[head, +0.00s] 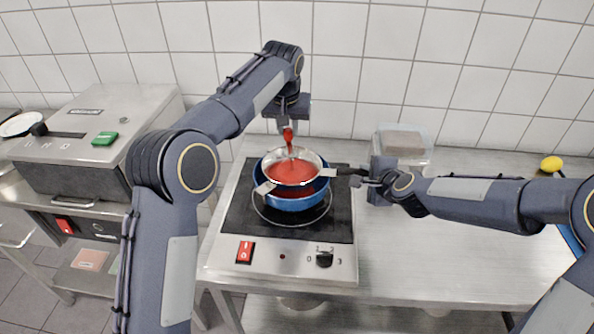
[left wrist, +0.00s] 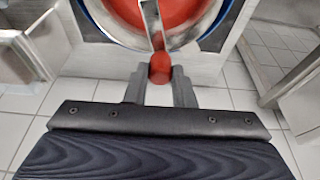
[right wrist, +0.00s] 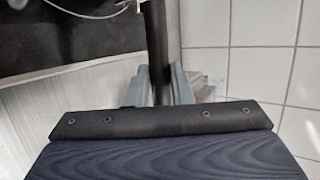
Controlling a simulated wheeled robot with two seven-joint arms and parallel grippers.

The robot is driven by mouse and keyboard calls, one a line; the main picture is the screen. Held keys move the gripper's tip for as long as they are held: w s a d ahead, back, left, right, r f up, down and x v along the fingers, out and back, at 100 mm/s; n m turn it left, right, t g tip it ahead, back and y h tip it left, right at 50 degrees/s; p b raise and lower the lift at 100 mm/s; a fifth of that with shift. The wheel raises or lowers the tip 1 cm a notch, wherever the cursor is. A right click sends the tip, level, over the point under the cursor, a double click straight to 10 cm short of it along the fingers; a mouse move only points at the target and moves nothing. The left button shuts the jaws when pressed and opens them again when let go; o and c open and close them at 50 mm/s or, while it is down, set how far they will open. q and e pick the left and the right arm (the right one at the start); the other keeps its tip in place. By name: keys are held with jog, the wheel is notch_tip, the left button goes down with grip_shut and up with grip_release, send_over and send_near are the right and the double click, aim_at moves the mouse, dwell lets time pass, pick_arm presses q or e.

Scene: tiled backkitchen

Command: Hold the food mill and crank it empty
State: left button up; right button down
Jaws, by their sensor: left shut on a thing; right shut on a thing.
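The food mill (head: 313,157) is a steel bowl with red contents (head: 291,172), sitting over a blue pot (head: 290,204) on the cooktop. My left gripper (head: 288,127) comes down from above and is shut on the red crank knob (head: 288,137). In the left wrist view the knob (left wrist: 160,68) sits between the fingers, with the crank arm and red contents beyond it. My right gripper (head: 362,177) is at the right of the mill, shut on its dark handle (head: 343,171). In the right wrist view the handle (right wrist: 157,45) runs up from between the fingers.
The cooktop (head: 236,208) has a red switch and a dial at its front. A clear container (head: 404,142) stands behind my right gripper, and a yellow item (head: 551,164) lies far right. A steel machine (head: 95,140) stands left. The counter's right front is clear.

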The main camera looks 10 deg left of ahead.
pick_arm(q)
jog(key=shift+w+d, duration=0.15)
jog(key=shift+d, duration=0.8)
jog(key=d, duration=0.1)
jog(key=s+d, duration=0.1)
jog(key=shift+d, duration=0.4)
jog(key=shift+s+d, duration=0.9)
jog(key=shift+s, duration=0.3)
